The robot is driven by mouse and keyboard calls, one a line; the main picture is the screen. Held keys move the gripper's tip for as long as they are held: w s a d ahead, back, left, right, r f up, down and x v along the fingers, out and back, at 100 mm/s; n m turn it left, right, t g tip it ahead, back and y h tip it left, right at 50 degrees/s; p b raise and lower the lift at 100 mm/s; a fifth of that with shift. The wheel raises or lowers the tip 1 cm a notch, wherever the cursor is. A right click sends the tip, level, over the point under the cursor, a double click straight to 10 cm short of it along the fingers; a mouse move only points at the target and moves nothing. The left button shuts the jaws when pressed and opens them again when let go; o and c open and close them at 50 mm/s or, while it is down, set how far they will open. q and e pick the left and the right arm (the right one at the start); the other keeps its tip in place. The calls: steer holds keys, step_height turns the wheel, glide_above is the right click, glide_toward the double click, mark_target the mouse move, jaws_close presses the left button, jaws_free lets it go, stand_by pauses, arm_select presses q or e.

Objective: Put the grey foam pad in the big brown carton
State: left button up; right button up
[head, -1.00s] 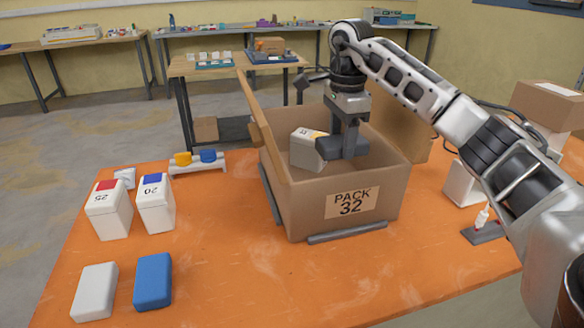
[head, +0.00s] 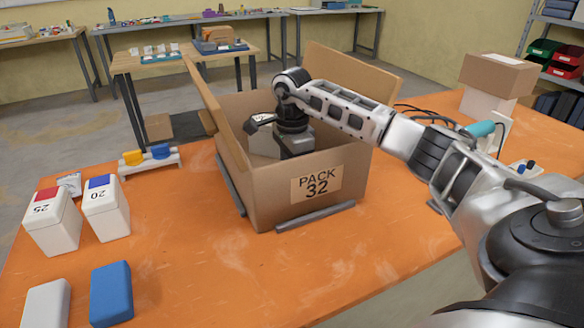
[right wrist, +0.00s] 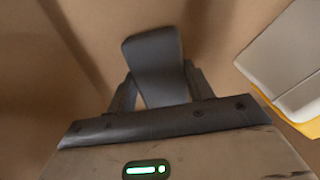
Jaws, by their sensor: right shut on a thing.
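The big brown carton (head: 265,201), labelled PACK 32, stands open on the orange table with its flaps up. My right arm reaches down into it. In the right wrist view my right gripper (right wrist: 160,88) is shut on the grey foam pad (right wrist: 153,52), inside the carton above its brown floor. In the head view the carton's front wall hides the fingers and the pad. A white box with a yellow part (right wrist: 285,70) lies in the carton beside the pad, to the right in the wrist view. My left gripper is not in view.
White boxes with red (head: 52,225) and blue (head: 107,208) tops stand at the left. A white block (head: 46,304) and a blue block (head: 111,293) lie in front of them. A small rack (head: 150,160) stands behind.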

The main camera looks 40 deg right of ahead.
steer(key=o, duration=0.9)
steer(key=shift+o, duration=0.2)
step_height(320, 180, up, 12)
steer(key=shift+r, duration=0.15)
stand_by(0.3)
